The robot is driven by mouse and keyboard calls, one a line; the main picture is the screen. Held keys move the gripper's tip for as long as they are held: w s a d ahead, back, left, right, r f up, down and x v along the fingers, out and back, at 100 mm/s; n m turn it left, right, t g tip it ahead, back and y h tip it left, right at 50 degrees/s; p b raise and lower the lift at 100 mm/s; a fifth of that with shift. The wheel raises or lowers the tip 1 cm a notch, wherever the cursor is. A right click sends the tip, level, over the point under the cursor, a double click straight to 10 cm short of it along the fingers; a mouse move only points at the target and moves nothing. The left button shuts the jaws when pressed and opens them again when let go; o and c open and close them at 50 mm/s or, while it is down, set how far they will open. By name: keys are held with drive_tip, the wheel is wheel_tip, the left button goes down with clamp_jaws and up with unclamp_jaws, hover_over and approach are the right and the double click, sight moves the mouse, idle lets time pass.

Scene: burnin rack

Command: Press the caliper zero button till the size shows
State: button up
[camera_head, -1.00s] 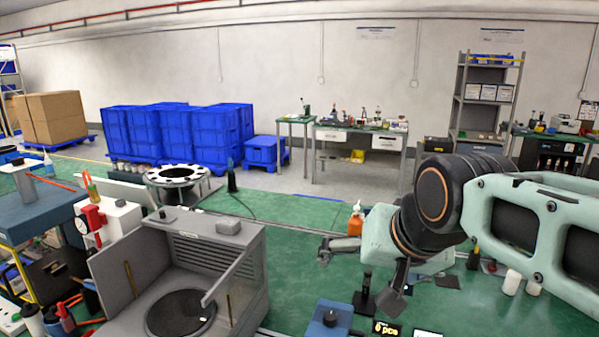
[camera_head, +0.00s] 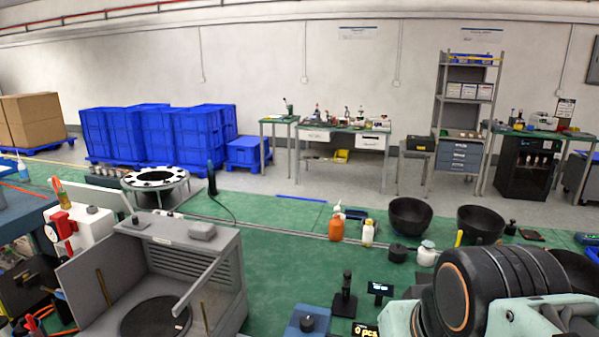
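I cannot make out a caliper or its zero button in the head view. A small dark display with faint lit marks (camera_head: 380,288) stands on the green bench, too small to read. My arm fills the lower right corner, its dark joint in front of part of the bench. My gripper is out of the picture.
A grey open-front enclosure (camera_head: 222,262) stands at the lower left. A black upright stand (camera_head: 345,300), a blue block (camera_head: 308,322), an orange bottle (camera_head: 336,228) and black bowls (camera_head: 410,214) occupy the bench. Green surface (camera_head: 285,245) is clear near the middle.

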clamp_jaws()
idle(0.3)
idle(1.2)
